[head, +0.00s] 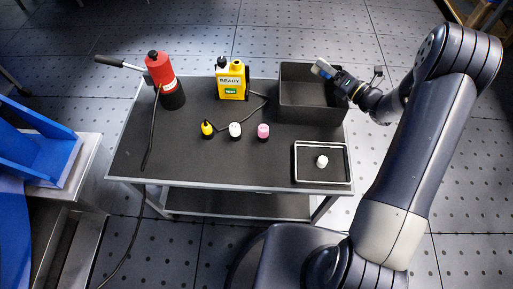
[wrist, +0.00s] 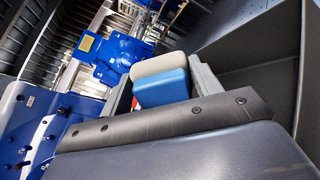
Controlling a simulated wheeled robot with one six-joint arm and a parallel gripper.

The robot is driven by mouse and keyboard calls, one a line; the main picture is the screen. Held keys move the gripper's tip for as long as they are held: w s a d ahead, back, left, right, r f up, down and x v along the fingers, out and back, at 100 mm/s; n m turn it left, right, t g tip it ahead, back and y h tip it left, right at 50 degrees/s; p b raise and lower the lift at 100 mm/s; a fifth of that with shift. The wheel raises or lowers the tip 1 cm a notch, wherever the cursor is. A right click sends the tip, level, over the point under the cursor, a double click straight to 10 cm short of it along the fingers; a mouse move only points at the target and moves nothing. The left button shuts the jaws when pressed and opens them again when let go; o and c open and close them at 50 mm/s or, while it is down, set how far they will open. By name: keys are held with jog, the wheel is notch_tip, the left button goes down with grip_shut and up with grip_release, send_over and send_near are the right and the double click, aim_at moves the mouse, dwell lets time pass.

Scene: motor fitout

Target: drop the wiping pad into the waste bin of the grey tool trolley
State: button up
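The wiping pad (head: 321,68) is a small block with a blue layer and a pale beige layer, seen close up in the wrist view (wrist: 162,83). My gripper (head: 328,74) is shut on it, with a grey finger on each side in the wrist view (wrist: 166,90). The waste bin (head: 305,113) is an open dark grey box at the back right of the grey tool trolley (head: 180,152). In the head view the pad and gripper appear over the bin's opening. The bin's dark wall fills the right of the wrist view (wrist: 255,80). The bin's bottom is partly hidden.
A red and black pump (head: 161,75) with a hose and a yellow bottle (head: 231,79) stand on the trolley. Several small bottles, including a pink one (head: 263,131), stand mid-top. A tray (head: 337,175) with a white piece is in front of the bin. Blue machinery (head: 35,150) is at left.

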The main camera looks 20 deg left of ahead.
jog(key=o, duration=0.5)
jog(key=v, duration=1)
jog(key=shift+s+d, duration=0.25)
jog(key=shift+d, duration=0.05)
jog(key=x, duration=1.1)
jog(key=shift+a, duration=0.15)
jog(key=r+p, duration=0.3)
jog(key=r, duration=0.1)
jog(key=shift+d, duration=0.25)
jog(key=shift+r+p, duration=0.4)
jog(key=shift+r, duration=0.3)
